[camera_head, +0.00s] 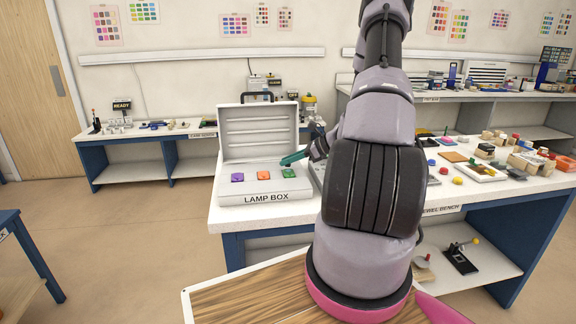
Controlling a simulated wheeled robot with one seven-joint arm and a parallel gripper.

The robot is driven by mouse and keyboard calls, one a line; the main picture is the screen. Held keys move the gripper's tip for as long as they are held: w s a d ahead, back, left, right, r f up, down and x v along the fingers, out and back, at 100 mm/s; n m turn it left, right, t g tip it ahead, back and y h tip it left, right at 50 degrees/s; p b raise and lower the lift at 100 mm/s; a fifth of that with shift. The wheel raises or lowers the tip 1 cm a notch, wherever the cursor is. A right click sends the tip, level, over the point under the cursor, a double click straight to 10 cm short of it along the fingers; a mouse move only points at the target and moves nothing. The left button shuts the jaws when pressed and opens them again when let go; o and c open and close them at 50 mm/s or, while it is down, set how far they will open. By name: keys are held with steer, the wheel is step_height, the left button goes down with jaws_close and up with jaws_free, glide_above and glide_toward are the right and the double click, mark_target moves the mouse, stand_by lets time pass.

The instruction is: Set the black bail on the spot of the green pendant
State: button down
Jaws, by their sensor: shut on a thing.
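My dark gripper (316,150) is at the right side of the open lamp box, mostly hidden behind my arm. It is shut on a slender teal tool (293,158), which points left and slightly down. The tool's tip is above and close to the green pendant (288,173). The green pendant lies at the right end of a row of three on the lamp box's pale top. I cannot make out the black bail; whether it is at the tool's tip is too small to tell.
The orange pendant (263,175) and purple pendant (237,177) lie left of the green one. The lamp box (225,195) has its lid (259,130) raised behind. Right of my arm, the bench holds many small blocks and a white tray (483,174).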

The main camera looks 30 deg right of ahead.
steer(key=shift+f, duration=0.8)
steer(key=shift+f, duration=0.1)
steer(key=c, duration=0.8)
jaws_free()
